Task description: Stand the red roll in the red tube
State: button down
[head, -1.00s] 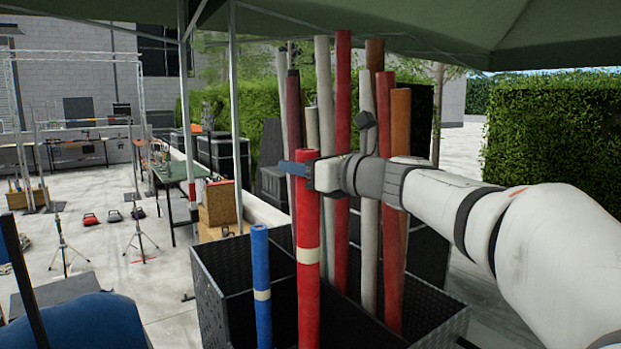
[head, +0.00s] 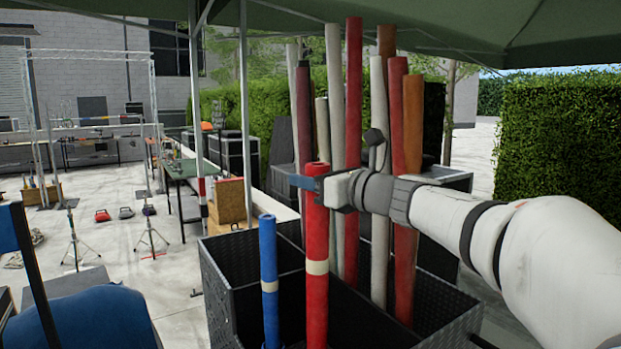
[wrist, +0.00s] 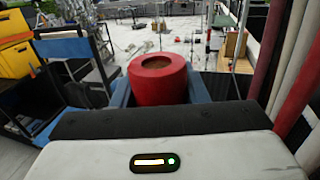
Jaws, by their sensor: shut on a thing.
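The red roll (head: 317,230), with a cream band round its middle, stands upright in the head view. My gripper (head: 312,184) is shut on it near its top, with blue fingers either side. In the wrist view the roll's round, hollow-looking top (wrist: 158,80) sits between the blue fingers (wrist: 160,95). The roll's lower end runs out of the head view in front of the black bin's inner divider, so I cannot see what it rests on or in. I cannot make out a separate red tube for certain.
The black bin (head: 228,305) has several compartments. A blue roll (head: 268,275) stands just left of the red roll. Several tall white, red and brown rolls (head: 353,130) stand close behind, near my wrist. A hedge (head: 555,155) is at the right.

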aim_at(312, 264)
jog(key=shift+f+b, duration=7.15)
jog(key=shift+f, duration=1.3)
jog(key=shift+f+b, duration=0.35)
jog(key=c, duration=0.7)
grip_release()
jog(key=shift+c, duration=0.2)
